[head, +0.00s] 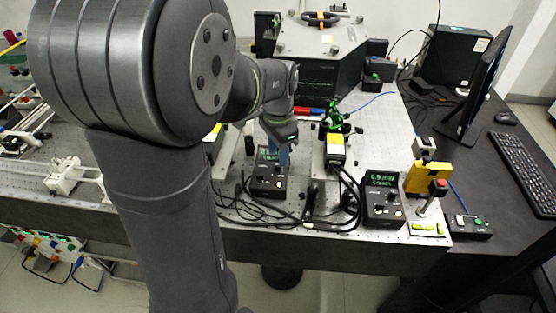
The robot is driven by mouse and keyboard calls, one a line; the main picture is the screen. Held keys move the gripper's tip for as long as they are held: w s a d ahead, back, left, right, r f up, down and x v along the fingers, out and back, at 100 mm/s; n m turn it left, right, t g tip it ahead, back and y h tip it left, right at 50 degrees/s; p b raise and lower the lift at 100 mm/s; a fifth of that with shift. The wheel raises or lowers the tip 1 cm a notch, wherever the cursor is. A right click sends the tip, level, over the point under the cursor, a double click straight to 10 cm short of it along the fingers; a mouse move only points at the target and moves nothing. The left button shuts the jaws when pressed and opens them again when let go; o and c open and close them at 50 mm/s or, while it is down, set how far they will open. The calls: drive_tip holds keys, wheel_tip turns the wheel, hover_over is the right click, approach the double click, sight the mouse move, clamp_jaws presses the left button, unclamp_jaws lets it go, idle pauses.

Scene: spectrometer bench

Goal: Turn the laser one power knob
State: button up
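My gripper (284,156) points down over the back right of a small black control box (266,187), which has a display and small knobs or buttons on its top. The gripper covers part of this box. Its bluish fingers are too small to show whether they are open or shut, or whether they touch a knob. A second black control box (382,208) stands to the right, with a lit green display (380,181) and small controls below it. I cannot read a label that tells which box belongs to laser one.
Black cables (308,212) lie loosely between the two boxes. An optical mount with a yellow label (335,149) stands between them. A yellow device with a red button (438,186) is at the right. A monitor (477,88) and keyboard (524,172) are on the side desk.

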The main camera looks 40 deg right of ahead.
sight(278, 167)
drive_tip(key=shift+f, duration=1.8)
clamp_jaws()
drive_tip(key=shift+n, duration=0.7)
unclamp_jaws()
drive_tip(key=shift+r, duration=0.1)
